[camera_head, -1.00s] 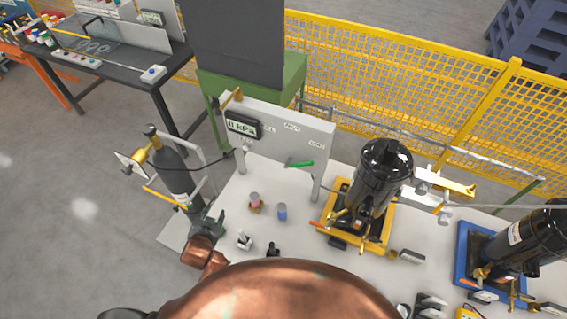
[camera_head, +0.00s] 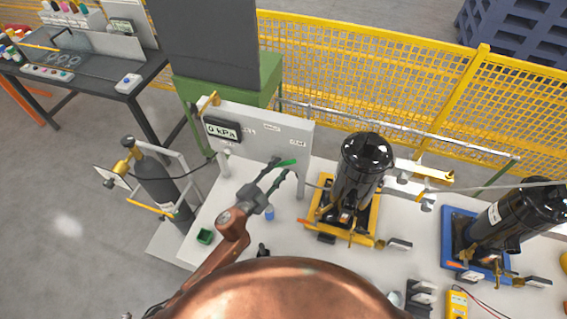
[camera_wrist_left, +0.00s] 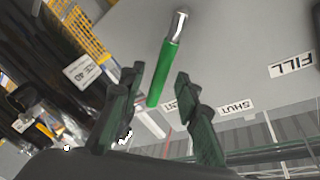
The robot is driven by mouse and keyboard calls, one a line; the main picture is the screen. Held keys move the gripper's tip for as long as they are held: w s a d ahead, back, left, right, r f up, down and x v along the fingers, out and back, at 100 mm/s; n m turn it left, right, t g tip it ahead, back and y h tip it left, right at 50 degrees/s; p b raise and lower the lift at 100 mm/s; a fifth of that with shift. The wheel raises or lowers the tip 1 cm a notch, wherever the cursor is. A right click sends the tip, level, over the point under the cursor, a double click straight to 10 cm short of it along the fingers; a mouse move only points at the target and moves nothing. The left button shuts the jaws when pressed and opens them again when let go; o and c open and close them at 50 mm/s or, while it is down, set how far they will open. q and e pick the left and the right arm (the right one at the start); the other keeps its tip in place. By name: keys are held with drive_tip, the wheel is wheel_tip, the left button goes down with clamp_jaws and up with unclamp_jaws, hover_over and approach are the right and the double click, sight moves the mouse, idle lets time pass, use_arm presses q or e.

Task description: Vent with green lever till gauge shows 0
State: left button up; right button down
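The green lever (camera_head: 287,163) sits on the front of the grey panel (camera_head: 270,122). In the left wrist view the green lever (camera_wrist_left: 171,62) has a metal shank, and its free end lies between my left gripper's fingers. The gauge (camera_head: 222,130) on the panel's left side appears to read 0 kPa. My left gripper (camera_head: 281,167) is open at the lever, and its two fingers (camera_wrist_left: 160,76) stand apart with visible gaps to the lever. My right gripper is not in view.
Labels reading SHUT (camera_wrist_left: 234,106) and FILL (camera_wrist_left: 291,65) mark the panel. A black compressor (camera_head: 364,165) on a yellow base stands right of it; another (camera_head: 515,220) stands on blue. A gas cylinder (camera_head: 160,185) is at left.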

sight(283, 164)
use_arm(q)
drive_tip(key=shift+x, duration=1.6)
clamp_jaws()
